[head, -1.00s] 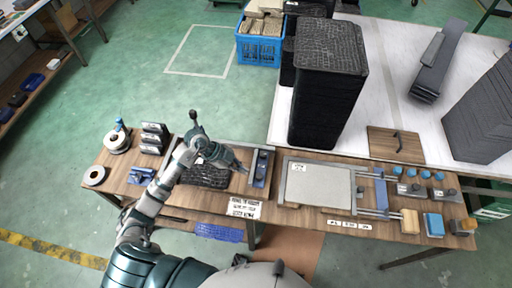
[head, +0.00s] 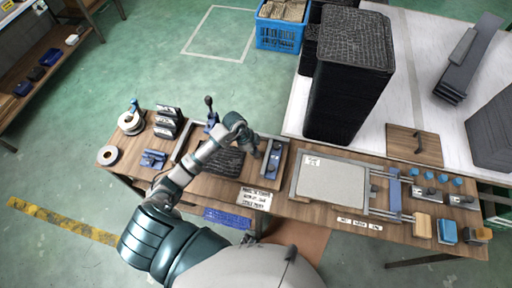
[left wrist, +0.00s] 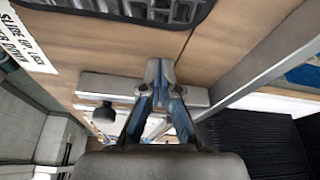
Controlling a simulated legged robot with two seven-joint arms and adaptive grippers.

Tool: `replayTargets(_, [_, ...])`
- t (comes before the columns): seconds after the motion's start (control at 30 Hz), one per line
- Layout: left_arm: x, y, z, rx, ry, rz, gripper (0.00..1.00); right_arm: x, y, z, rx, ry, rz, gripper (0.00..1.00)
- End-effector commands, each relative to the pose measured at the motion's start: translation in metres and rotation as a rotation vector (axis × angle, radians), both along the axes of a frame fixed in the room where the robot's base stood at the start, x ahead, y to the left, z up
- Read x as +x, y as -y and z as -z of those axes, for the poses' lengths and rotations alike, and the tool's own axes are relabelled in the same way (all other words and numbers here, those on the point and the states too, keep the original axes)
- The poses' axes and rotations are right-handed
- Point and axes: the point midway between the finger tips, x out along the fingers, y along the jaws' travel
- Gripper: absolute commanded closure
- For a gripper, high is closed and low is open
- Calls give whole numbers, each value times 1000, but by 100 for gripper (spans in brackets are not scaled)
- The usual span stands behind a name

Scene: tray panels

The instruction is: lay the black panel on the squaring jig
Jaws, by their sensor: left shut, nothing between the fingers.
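A black textured panel (head: 222,160) lies flat on the bench between metal bars that look like the squaring jig (head: 277,160), at its left part. My arm hides some of the panel. Its edge also shows at the top of the left wrist view (left wrist: 120,8). My left gripper (head: 256,153) points down beside the panel's right side, near the jig's right bar. In the left wrist view its blue-sided fingers (left wrist: 161,75) are together and empty, in front of a metal bar. The gripper is apart from the panel. My right gripper is not in view.
A tall stack of black panels (head: 348,75) stands on the white table behind. A grey plate in a metal frame (head: 330,182) sits right of the jig. A toggle clamp (head: 210,113) stands at the jig's back.

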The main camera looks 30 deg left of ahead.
Motion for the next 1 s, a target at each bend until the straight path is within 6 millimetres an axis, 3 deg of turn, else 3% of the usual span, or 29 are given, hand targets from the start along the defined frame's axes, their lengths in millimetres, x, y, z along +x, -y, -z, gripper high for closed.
replayTargets(0.1, [-8, -18, -2, 6, -2, -3, 100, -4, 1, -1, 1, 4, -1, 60])
replayTargets(0.33, [-12, -26, -2, 7, -1, -2, 100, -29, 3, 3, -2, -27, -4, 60])
replayTargets(0.63, [-12, -26, -3, 7, -1, -2, 100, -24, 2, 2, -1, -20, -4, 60])
replayTargets(0.83, [-22, -48, -4, 8, -4, -3, 100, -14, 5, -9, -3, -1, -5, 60])
replayTargets(1.0, [-26, -60, -3, 6, 0, -2, 100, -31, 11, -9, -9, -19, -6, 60])
